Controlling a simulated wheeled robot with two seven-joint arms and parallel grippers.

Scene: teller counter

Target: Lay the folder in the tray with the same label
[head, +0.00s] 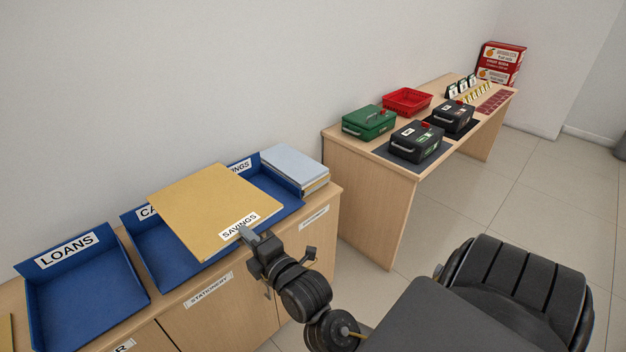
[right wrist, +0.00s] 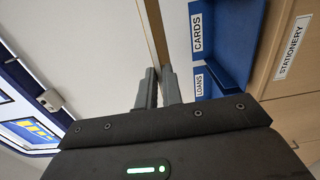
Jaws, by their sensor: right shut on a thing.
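A tan folder (head: 205,205) with a SAVINGS label is held by its front edge in my right gripper (head: 246,234), which is shut on it. The folder hangs in the air above the counter, over parts of the blue CARDS tray (head: 165,283) and the blue SAVINGS tray (head: 284,203). It hides much of both trays and part of their labels. The blue LOANS tray (head: 88,291) is at the left. In the right wrist view, my right gripper (right wrist: 158,75) has the folder's thin brown edge (right wrist: 155,30) between its fingers. My left gripper is out of view.
A stack of pale binders (head: 295,168) stands right of the SAVINGS tray. A farther table (head: 370,195) holds a green box (head: 369,122), dark cash boxes (head: 416,142) and a red basket (head: 407,101). The tiled floor between is open.

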